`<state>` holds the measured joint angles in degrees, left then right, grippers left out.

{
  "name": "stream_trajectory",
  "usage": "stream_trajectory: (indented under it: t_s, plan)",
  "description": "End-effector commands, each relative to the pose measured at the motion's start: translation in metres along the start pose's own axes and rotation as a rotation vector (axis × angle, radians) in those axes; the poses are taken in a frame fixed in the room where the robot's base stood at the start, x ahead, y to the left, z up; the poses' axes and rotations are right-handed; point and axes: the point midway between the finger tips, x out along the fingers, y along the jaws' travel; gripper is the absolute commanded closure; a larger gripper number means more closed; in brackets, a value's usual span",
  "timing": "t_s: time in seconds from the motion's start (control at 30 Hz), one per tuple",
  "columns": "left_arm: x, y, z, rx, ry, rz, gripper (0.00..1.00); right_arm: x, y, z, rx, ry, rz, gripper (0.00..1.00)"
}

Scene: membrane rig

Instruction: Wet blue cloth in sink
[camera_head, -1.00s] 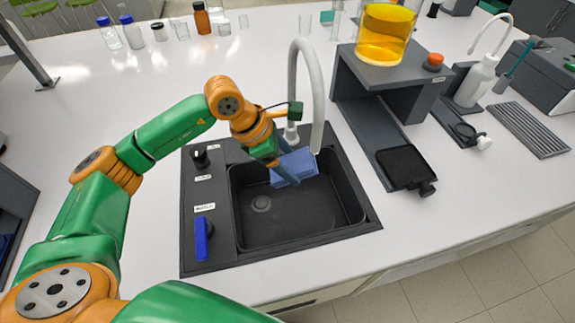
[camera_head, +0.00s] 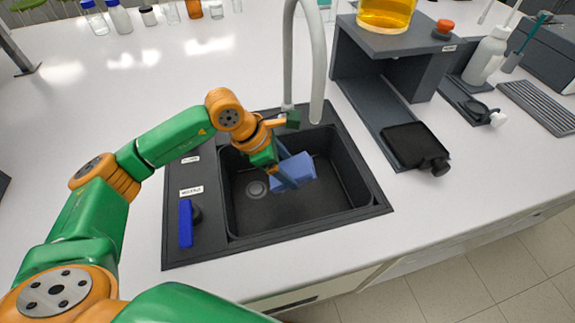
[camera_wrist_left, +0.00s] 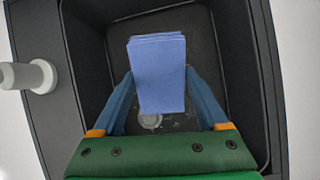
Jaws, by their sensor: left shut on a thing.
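The blue cloth (camera_head: 294,172) is a folded stack held inside the sink basin. It also shows in the left wrist view (camera_wrist_left: 158,75), between the two fingers. My left gripper (camera_head: 290,176) is shut on the cloth, low over the basin. The black sink (camera_head: 345,200) is set into the white counter; its basin floor and drain (camera_head: 256,189) show. The grey faucet (camera_head: 318,60) arches over the back of the basin, and no water stream is visible. A blue lever (camera_head: 186,222) sits on the sink's left panel. My right gripper is not in view.
A dark grey stand (camera_head: 395,62) with a beaker of orange liquid (camera_head: 385,12) stands right of the sink. A black pad (camera_head: 415,145) lies before it. Bottles line the back left. The counter left of the sink is clear.

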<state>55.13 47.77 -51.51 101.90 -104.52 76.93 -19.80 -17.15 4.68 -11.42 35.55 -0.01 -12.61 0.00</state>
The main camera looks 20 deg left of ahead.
Motion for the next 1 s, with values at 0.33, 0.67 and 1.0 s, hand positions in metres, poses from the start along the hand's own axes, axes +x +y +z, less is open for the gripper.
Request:
stream_trajectory:
  t_s: [0.33,0.67,1.0]
  plan:
    - [0.05,-0.004,-0.027,0.0,0.0,0.0,0.68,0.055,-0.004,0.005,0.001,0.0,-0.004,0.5]
    - [0.074,-0.005,-0.04,0.0,0.0,0.0,0.68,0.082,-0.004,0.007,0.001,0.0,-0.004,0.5]
    - [0.073,-0.005,-0.039,0.0,0.0,0.0,0.68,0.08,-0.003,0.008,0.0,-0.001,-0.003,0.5]
